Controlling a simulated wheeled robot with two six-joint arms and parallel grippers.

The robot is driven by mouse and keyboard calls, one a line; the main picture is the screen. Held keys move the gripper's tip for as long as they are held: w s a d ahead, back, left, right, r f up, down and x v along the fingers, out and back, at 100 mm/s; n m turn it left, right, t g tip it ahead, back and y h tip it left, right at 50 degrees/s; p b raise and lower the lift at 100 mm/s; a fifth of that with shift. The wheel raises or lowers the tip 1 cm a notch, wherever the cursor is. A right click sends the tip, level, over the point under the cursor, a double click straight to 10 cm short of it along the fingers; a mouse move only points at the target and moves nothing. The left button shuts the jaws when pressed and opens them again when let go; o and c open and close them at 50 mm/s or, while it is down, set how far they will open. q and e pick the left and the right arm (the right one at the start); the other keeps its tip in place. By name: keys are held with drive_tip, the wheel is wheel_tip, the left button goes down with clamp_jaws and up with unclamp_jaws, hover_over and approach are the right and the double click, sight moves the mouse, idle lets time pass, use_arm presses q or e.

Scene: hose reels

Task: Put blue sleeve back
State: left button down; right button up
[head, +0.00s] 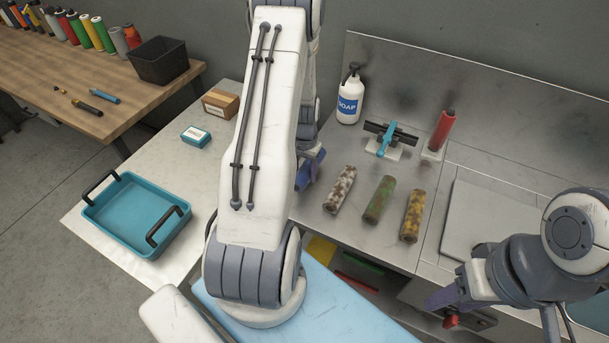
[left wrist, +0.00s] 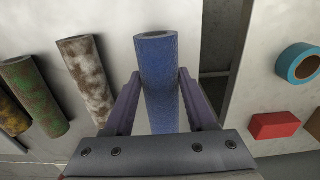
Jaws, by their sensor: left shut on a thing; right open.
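The blue sleeve (head: 308,172) is mostly hidden behind my left arm in the head view. In the left wrist view the blue sleeve (left wrist: 160,55) stands between the two purple fingers of my left gripper (left wrist: 158,76), which is shut on it. Whether it touches the counter is unclear. A speckled white-brown sleeve (head: 341,190), a mottled green sleeve (head: 379,198) and a mottled yellow sleeve (head: 412,215) lie in a row on the metal counter. My right gripper (head: 438,302) is open at lower right.
A soap bottle (head: 349,98) and a black-and-teal fixture (head: 385,138) stand at the back of the counter. A teal tray (head: 106,238), a cardboard box (head: 220,103) and a small teal box (head: 195,136) are on the left table. A teal ring (left wrist: 292,64) and red block (left wrist: 275,125) show in the wrist view.

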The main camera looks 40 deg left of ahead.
use_arm(q)
wheel_tip(320, 180, down, 3)
drive_tip(key=shift+r+p, duration=0.1)
drive_tip(key=shift+p, duration=0.25)
drive_tip(key=shift+f, duration=0.25)
drive_tip(key=shift+c, duration=1.1)
unclamp_jaws()
